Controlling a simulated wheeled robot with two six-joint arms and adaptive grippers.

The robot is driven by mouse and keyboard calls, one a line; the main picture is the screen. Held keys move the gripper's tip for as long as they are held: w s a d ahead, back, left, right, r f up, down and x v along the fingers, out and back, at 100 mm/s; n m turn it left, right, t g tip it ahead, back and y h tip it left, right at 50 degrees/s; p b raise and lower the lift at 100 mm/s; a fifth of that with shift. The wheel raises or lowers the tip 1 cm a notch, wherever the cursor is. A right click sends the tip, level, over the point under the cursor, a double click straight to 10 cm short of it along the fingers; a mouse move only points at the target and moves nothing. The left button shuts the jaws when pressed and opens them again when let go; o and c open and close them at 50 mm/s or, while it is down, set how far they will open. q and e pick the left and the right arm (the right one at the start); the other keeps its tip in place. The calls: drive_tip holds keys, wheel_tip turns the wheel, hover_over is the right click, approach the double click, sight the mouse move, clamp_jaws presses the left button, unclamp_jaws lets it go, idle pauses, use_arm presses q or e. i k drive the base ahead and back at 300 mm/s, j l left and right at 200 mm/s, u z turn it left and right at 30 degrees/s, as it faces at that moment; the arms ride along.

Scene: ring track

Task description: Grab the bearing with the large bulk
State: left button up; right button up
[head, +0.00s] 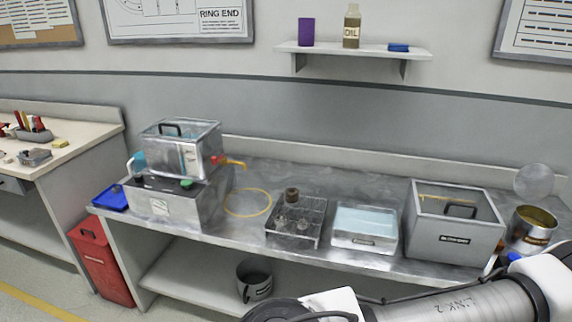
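A low dark metal tray (296,241) stands in the middle of the steel bench and holds several small round parts. A brown, thick ring-like part (291,195) sits at its back and rises higher than the rest. Greyer, lower parts (291,224) are in front of it. They may be bearings, but they are too small for me to tell their kind or exact size. My arm comes in along the bottom right, below the bench edge. Neither of my grippers is in view.
Left of the tray lie a yellow ring (247,202) and a bath with a clear cover (181,150). To its right are a pale-blue-filled tray (366,227), a grey box (455,236) and an open can (531,231). A dark bucket (254,280) stands on the lower shelf.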

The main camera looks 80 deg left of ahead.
sight(281, 219)
drive_tip(key=u, duration=2.7)
